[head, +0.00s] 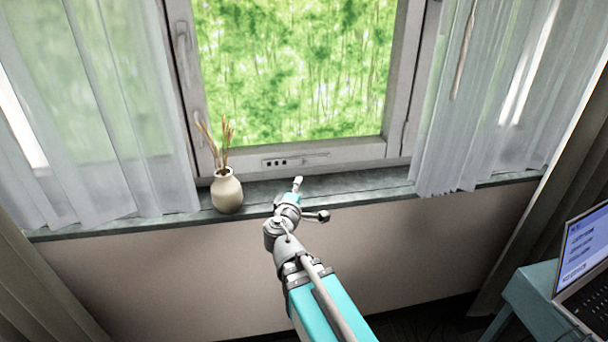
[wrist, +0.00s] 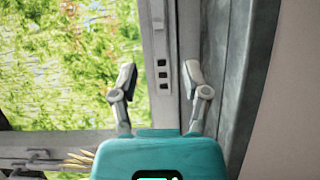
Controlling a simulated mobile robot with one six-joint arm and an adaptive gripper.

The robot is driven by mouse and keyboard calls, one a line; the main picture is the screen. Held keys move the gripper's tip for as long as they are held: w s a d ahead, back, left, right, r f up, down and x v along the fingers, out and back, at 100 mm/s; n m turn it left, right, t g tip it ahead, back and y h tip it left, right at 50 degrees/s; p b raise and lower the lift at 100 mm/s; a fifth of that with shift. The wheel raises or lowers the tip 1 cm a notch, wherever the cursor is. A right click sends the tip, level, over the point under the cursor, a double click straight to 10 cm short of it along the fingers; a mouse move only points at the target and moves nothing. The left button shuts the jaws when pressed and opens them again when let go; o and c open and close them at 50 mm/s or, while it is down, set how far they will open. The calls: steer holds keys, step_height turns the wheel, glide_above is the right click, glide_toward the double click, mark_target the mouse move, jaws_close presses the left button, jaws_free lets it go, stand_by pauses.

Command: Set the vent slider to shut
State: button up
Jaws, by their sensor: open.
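The vent slider (head: 305,158) is a slim pale strip set in the bottom rail of the window frame. Three dark square vent openings (head: 273,163) show uncovered at its left end. In the wrist view, which is turned sideways, the same openings (wrist: 162,74) lie in a row along the rail, with part of the slider (wrist: 158,24) above them. My gripper (head: 298,184) is in front of the rail, just above the sill. In the wrist view its two fingers (wrist: 160,74) are apart and empty, one either side of the openings. I cannot tell whether they touch the rail.
A cream vase (head: 227,191) with dried stems stands on the grey sill (head: 370,190), left of my gripper. Sheer curtains (head: 460,110) hang at both sides. A laptop (head: 585,255) sits on a teal table (head: 535,290) at the lower right. The sill right of my gripper is clear.

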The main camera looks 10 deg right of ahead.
mark_target(305, 165)
steer(key=shift+a+n, duration=0.3)
steer(key=shift+a, duration=0.05)
steer(key=shift+w, duration=0.15)
steer(key=x, duration=1.3)
steer(key=shift+w+r, duration=0.15)
steer(key=shift+w, duration=0.2)
steer(key=shift+c, duration=0.3)
jaws_close()
